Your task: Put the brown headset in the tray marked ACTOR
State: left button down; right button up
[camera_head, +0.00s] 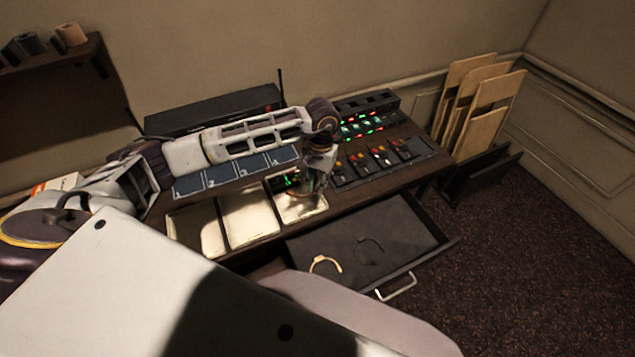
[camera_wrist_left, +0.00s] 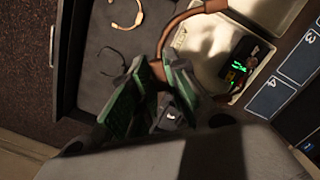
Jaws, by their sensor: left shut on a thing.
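My left gripper (camera_head: 312,185) is above the right one of three cream trays (camera_head: 322,208) on the desk. In the left wrist view its green-padded fingers (camera_wrist_left: 156,88) are shut on the brown headset (camera_wrist_left: 186,17), whose band curves up and right past the fingertips. The headset hangs over or close to the tray (camera_wrist_left: 208,42); I cannot tell whether it touches it. The middle tray (camera_head: 248,216) and left tray (camera_head: 197,230) look empty. My right gripper is out of view.
An open drawer (camera_head: 408,228) below the trays holds a tan headset (camera_head: 325,264) and a black headset (camera_head: 369,245). Blue numbered panels (camera_head: 222,174) lie behind the trays. A mixer (camera_head: 385,160) with lit buttons is at the right.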

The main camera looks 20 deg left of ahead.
pick_arm(q)
jog(key=shift+s+d+f+b, duration=0.1)
jog(key=shift+f+b, duration=0.4)
jog(key=shift+f, duration=0.2)
jog(key=shift+s+a+f+b, duration=0.15)
jog(key=shift+a+f+b, duration=0.4)
jog(key=shift+f, duration=0.2)
jog(key=w+a+f+n+b, duration=0.1)
jog(key=a+f+n+b, duration=0.2)
jog(key=a+f+b, duration=0.6)
jog(key=w+a+r+n+t, duration=0.1)
jog(key=w+r+n, duration=0.1)
jog(key=n, duration=1)
jog(key=w+a+r+n+t, duration=0.1)
jog(key=w+r+n, duration=0.1)
jog(key=n, duration=1.1)
jog(key=shift+w+h, duration=0.4)
jog(key=shift+w, duration=0.05)
